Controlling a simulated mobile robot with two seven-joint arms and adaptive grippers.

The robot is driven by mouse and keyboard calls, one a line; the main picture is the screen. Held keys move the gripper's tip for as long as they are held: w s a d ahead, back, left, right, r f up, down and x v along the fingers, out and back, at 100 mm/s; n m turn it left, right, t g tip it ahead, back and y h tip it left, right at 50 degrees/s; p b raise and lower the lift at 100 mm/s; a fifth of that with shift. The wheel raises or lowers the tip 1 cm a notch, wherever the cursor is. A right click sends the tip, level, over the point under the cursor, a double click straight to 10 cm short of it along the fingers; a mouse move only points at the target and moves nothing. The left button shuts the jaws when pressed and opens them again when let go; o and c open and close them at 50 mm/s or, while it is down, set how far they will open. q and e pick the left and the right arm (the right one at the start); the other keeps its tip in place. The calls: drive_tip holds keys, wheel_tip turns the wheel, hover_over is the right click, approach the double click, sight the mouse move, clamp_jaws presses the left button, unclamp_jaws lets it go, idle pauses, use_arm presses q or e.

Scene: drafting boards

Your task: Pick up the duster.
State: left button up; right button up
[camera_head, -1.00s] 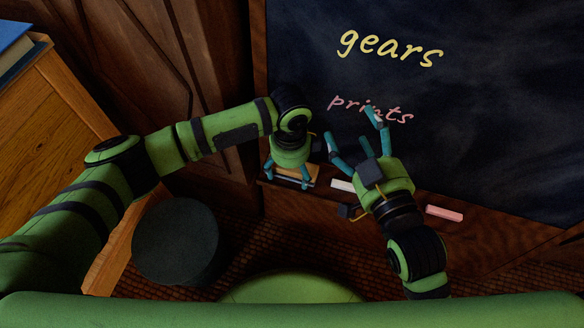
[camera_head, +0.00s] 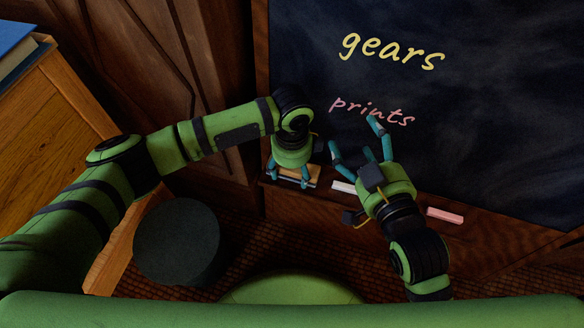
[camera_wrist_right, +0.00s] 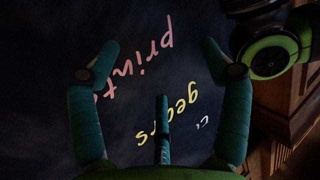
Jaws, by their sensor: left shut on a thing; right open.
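The duster (camera_head: 299,171) is a small block with a tan top and a paler layer below, on the left end of the ledge under the chalkboard. My left gripper (camera_head: 289,180) points down over it and is shut on it. The gripper hides part of the duster, and I cannot tell whether it still touches the ledge. My right gripper (camera_head: 354,140) is open and empty in front of the board, to the right of the duster. In the right wrist view its spread fingers (camera_wrist_right: 160,75) have nothing between them.
The chalkboard (camera_head: 480,110) bears "gears" in yellow and "prints" in pink. A white chalk (camera_head: 343,187) and a pink chalk (camera_head: 445,214) lie on the ledge (camera_head: 405,205). A dark round stool (camera_head: 177,240) stands lower left. A wooden cabinet (camera_head: 60,120) with a blue book (camera_head: 18,50) is at left.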

use_arm(q)
wheel_tip(320, 180, up, 4)
drive_tip(key=shift+f+p, duration=0.2)
drive_tip(key=shift+p, duration=0.55)
drive_tip(key=shift+s+d+r+p, duration=0.25)
drive_tip(key=shift+s+d+r, duration=0.2)
drive_tip(key=shift+d, duration=0.15)
drive_tip(key=shift+s+d+r+p, duration=0.3)
drive_tip(key=shift+d+r, duration=0.1)
drive_tip(key=shift+d, duration=0.15)
drive_tip(key=s+d+r+p, duration=0.2)
drive_tip(key=s+d+r, duration=0.3)
drive_tip(key=d, duration=0.2)
drive_tip(key=shift+d, duration=0.25)
use_arm(e)
drive_tip(key=s+d+f+g+h, duration=0.2)
drive_tip(key=s+f+g, duration=0.4)
drive_tip(key=f, duration=0.3)
drive_tip(key=s+d+f+m+g+h, duration=0.1)
drive_tip(key=s+d+f+g, duration=0.4)
drive_tip(key=s+f+g, duration=0.1)
drive_tip(key=shift+s+d+f+m+h, duration=0.2)
drive_tip(key=shift+s+f+m+h, duration=0.15)
drive_tip(key=shift+s+f, duration=0.75)
drive_tip(key=shift+w+f, duration=0.25)
drive_tip(key=shift+w, duration=0.1)
